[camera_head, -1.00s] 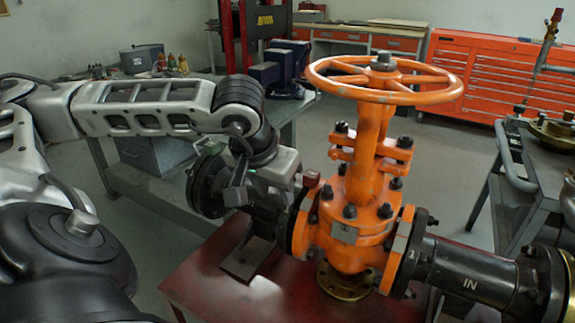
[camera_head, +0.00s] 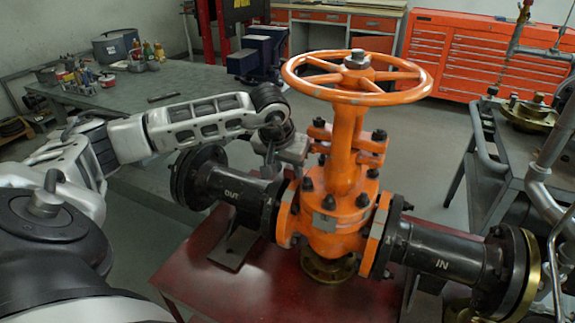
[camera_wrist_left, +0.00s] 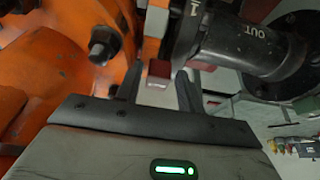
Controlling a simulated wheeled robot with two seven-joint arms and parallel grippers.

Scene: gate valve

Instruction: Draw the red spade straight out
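The red spade's tab (camera_wrist_left: 158,68) shows in the left wrist view as a small red block with a pale lower face. It sits at the joint between the orange valve flange (camera_wrist_left: 120,22) and the black OUT pipe (camera_wrist_left: 238,38). My left gripper (camera_wrist_left: 158,84) is open, with one dark finger on each side of the tab, and I see no clear contact. In the head view, my left gripper (camera_head: 288,158) is behind the OUT pipe, close to the valve's left flange (camera_head: 287,212). I cannot make out the spade there. My right gripper is not in view.
The orange gate valve (camera_head: 330,213) with its handwheel (camera_head: 292,72) stands on a dark red table (camera_head: 280,289). The black IN pipe (camera_head: 440,248) is on its right. A workbench (camera_head: 130,95) with bottles stands at the back left.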

